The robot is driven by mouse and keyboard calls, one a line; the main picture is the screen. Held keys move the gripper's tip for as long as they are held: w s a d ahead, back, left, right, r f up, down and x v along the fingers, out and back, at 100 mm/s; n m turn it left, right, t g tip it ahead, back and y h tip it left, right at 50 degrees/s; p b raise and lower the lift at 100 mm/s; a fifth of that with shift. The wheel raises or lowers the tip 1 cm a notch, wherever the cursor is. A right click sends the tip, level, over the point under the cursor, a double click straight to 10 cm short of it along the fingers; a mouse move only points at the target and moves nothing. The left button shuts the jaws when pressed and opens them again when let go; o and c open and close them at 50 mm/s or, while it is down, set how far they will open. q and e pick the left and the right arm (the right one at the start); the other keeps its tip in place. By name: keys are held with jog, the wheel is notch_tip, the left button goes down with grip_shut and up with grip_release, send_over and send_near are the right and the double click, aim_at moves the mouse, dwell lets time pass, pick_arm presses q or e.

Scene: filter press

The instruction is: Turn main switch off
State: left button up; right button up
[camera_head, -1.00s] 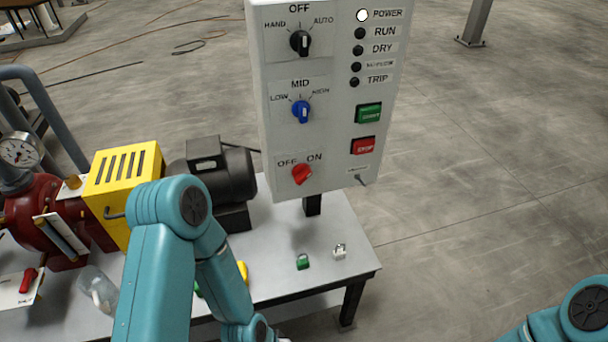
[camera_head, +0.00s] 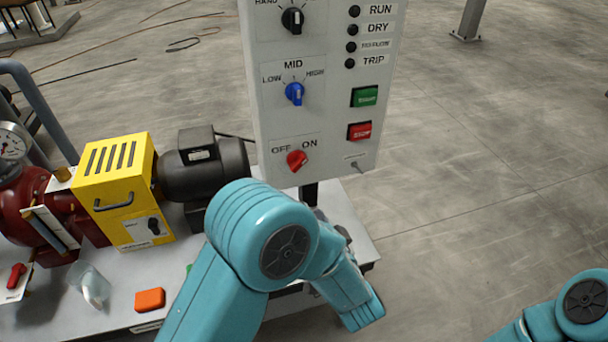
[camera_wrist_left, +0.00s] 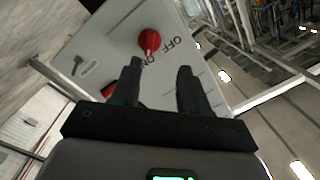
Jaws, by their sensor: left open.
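The main switch is a red rotary knob (camera_head: 297,160) low on the pale control panel (camera_head: 325,160), under the labels OFF and ON. It also shows in the left wrist view (camera_wrist_left: 149,42), where its pointer appears turned toward ON. My left gripper (camera_wrist_left: 160,70) is open and empty. Its fingers point at the panel, with the knob just beyond the left-hand fingertip in the picture and apart from it. In the head view my left arm crosses the table below the panel, and its jaws are not visible. My right gripper is not in view.
Above the knob are a blue selector (camera_head: 294,94) and a black selector (camera_head: 292,20). A green button (camera_head: 364,96) and red stop button (camera_head: 359,131) sit to the right. A toggle (camera_head: 357,166) is below. A motor (camera_head: 204,170) and yellow guard (camera_head: 120,180) stand left.

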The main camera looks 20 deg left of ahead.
pick_arm(q)
jog(key=d, duration=0.2)
jog(key=t+h+p, duration=0.1)
jog(key=p, duration=0.2)
send_near(301, 165)
jog(key=shift+m, duration=0.3)
jog(key=x, duration=0.8)
jog(key=shift+w, duration=0.2)
jog(key=shift+a, duration=0.1)
grip_shut()
